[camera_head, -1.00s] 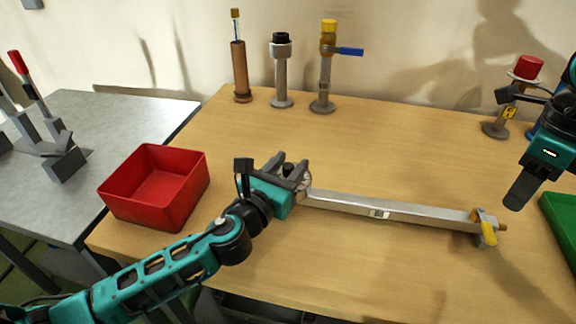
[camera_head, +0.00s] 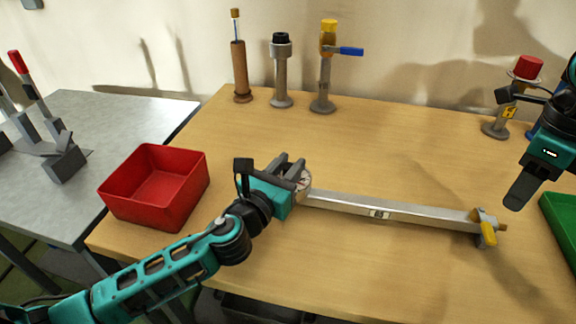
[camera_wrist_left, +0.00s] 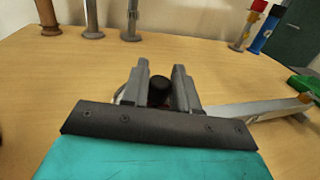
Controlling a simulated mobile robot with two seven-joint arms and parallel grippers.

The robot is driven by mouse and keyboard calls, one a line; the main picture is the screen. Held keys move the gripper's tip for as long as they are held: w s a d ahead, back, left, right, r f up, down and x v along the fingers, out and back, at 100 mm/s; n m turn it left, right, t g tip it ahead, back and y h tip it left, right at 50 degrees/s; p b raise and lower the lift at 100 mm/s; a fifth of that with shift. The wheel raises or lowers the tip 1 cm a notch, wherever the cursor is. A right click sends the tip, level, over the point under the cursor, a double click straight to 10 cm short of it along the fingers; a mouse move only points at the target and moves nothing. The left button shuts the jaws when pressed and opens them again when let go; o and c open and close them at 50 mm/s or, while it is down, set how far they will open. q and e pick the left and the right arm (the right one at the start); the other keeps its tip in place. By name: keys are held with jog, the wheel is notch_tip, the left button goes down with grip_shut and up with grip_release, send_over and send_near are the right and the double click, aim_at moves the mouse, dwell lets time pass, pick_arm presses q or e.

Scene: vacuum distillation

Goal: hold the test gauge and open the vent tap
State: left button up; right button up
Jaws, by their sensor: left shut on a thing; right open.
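The test gauge (camera_head: 305,179) has a round pale dial and sits at the left end of a long metal bar (camera_head: 400,212). My left gripper (camera_head: 290,166) is shut on the gauge and partly hides it. In the left wrist view, a dark round knob (camera_wrist_left: 160,88) shows between the fingers (camera_wrist_left: 160,82). A yellow-handled tap (camera_head: 488,232) is at the bar's right end. Whether this is the vent tap, I cannot tell for sure. My right gripper (camera_head: 518,190) is open and empty, above the table to the right of the bar, apart from the tap.
A red bin (camera_head: 188,195) stands at the table's left edge. Several posts stand at the back, including one with a yellow cap and blue lever (camera_head: 326,70). A red-topped post (camera_head: 503,115) is at the back right. A green tray (camera_head: 562,225) is at the right edge.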

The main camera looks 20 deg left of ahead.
dwell(0.4)
jog(key=shift+a, duration=0.1)
jog(key=c, duration=0.6)
jog(key=shift+a+f, duration=0.2)
jog(key=shift+a, duration=0.15)
grip_shut()
jog(key=s+a+f+m+t+h, duration=0.1)
jog(key=s+a+f+m+h, duration=0.1)
jog(key=a+m+h, duration=0.7)
jog(key=a+f+m, duration=0.1)
jog(key=a, duration=0.4)
jog(key=shift+m, duration=0.3)
jog(key=shift+s+a, duration=0.1)
